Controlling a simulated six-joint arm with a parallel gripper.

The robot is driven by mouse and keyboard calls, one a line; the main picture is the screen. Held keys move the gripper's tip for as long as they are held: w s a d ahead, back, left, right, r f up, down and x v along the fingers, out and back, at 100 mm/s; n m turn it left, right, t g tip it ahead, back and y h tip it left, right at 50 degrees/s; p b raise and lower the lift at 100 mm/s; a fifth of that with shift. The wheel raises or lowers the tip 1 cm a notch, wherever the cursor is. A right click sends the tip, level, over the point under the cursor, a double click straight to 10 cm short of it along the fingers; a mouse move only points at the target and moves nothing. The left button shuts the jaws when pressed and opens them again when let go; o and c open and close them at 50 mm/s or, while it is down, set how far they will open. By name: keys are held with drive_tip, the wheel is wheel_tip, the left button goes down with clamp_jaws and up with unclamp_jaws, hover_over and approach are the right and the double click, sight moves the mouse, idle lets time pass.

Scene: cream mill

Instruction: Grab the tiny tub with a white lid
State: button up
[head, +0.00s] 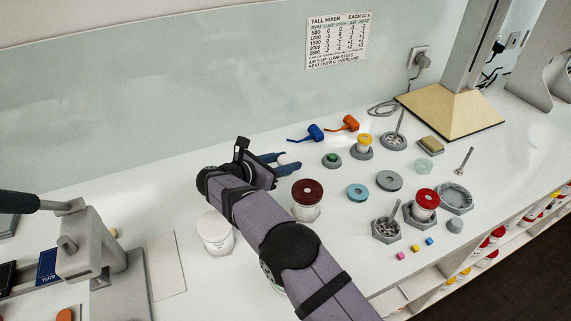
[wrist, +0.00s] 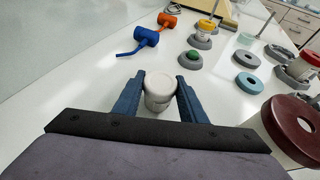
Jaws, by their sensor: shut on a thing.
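The tiny tub with a white lid (wrist: 159,90) sits between the two blue fingers of my gripper (wrist: 159,97) in the wrist view. Its lid faces up and the tub looks upright. My gripper is shut on it, with a finger on each side. In the head view my gripper (head: 283,161) reaches over the table left of the middle, and a bit of the white tub (head: 288,160) shows at the fingers. I cannot tell whether the tub touches the table.
A larger jar with a dark red lid (head: 307,193) stands close, right of my gripper. A big white tub (head: 214,232) stands left of my arm. Several grey discs and holders (head: 389,180) crowd the right.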

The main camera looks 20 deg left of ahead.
drive_tip(key=shift+r, duration=0.1)
wheel_tip(320, 180, up, 13)
drive_tip(key=b, duration=0.1)
wheel_tip(320, 180, up, 13)
drive_tip(key=p, duration=0.8)
hover_over(285, 160)
drive_tip(key=shift+w+r+p, duration=0.1)
drive_tip(key=shift+r+p, duration=0.55)
drive_tip(key=shift+r, duration=0.25)
